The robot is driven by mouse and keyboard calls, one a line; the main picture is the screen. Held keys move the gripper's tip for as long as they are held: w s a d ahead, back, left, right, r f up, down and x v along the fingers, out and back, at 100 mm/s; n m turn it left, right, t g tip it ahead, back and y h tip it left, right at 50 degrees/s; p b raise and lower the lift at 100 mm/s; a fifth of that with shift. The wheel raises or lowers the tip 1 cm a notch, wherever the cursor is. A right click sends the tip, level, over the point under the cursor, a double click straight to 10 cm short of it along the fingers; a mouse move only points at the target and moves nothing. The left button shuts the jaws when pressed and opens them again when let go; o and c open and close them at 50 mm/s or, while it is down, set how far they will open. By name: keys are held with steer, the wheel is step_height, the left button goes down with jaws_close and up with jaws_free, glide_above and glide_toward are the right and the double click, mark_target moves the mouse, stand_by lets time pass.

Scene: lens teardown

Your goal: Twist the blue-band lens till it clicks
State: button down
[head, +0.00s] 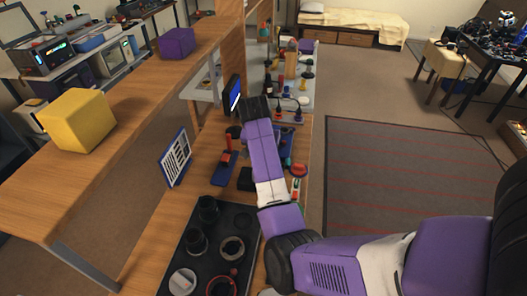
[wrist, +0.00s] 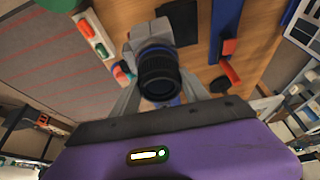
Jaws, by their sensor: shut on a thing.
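The lens (wrist: 158,72) is a black ribbed barrel on a grey camera body (wrist: 160,33) in the wrist view. A bit of blue shows low on the lens, between the fingers. My gripper (wrist: 158,88) has a grey finger on each side of the lens and is shut on it. The lens looks seated against the camera body, but I cannot see the joint or any alignment mark. In the head view my purple arm reaches over the bench and hides the gripper, the held lens and most of the camera.
A dark tray (head: 246,214) with several black lens parts lies at the bench's near end. A printed panel (head: 175,158) stands at the left edge. A red and blue stand (head: 228,160) is left of my arm. A dark monitor (head: 233,95) is farther back.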

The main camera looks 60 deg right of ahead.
steer(key=shift+c, duration=2.4)
jaws_free()
steer(key=w+b+v, duration=0.1)
steer(key=v, duration=0.6)
steer(key=shift+s+r, duration=0.4)
steer(key=shift+s, duration=0.15)
steer(key=shift+a, duration=0.15)
